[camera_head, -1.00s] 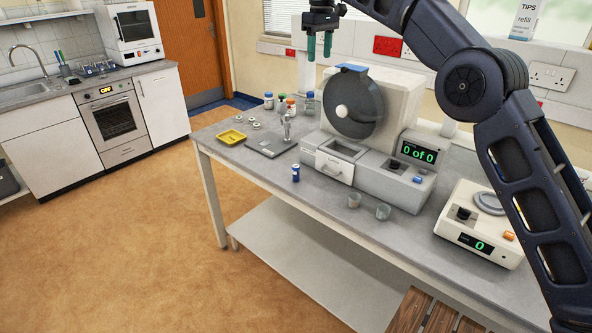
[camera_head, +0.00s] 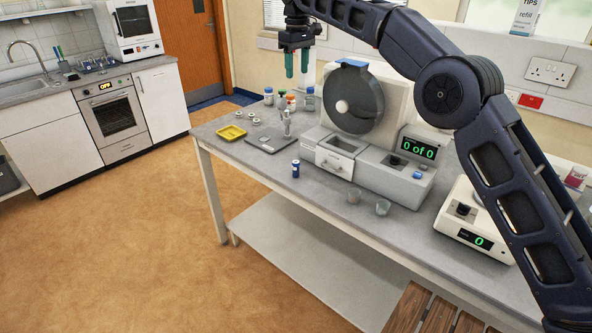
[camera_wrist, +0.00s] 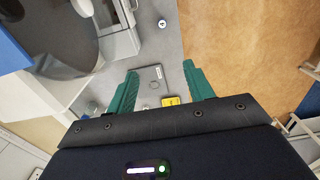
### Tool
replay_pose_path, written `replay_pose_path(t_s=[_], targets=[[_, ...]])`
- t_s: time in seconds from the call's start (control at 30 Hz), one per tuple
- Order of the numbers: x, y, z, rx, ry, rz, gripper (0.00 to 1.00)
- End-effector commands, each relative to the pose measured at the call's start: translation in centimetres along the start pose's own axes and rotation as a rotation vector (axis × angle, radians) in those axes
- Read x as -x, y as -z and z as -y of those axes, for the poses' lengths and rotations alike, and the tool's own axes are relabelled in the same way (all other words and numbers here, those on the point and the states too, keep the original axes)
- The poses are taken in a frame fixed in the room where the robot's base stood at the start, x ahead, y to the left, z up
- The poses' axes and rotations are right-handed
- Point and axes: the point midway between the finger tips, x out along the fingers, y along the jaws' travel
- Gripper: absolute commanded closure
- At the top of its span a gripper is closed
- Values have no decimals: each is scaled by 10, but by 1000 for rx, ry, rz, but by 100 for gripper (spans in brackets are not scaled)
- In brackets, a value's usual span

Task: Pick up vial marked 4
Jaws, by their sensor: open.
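A small blue vial (camera_head: 295,168) with a pale top stands upright on the grey bench, near its front edge and in front of the white machine. The wrist view shows it from above as a round pale lid (camera_wrist: 162,23) with a small dark mark, too small to read surely. My gripper (camera_head: 297,70) has green fingers and hangs high above the back of the bench, well away from the vial. The wrist view shows its two fingers (camera_wrist: 160,70) spread wide with nothing between them. Several small pale-topped containers (camera_head: 239,115) stand at the bench's left; their marks are unreadable.
A yellow tray (camera_head: 232,133) and a flat grey scale (camera_head: 268,142) lie left of the vial. The white machine (camera_head: 342,147) with a big grey disc stands behind it. Bottles (camera_head: 309,100) stand at the back.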

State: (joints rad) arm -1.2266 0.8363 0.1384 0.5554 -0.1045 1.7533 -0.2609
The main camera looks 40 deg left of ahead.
Motion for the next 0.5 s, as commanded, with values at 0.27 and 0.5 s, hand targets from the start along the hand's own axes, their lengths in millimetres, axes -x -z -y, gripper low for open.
replay_pose_path(t_s=[0.27, 0.5], targets=[[-42, -1, 0, 0, 1, 4, 48], [-148, -2, 1, 0, 2, 9, 48]])
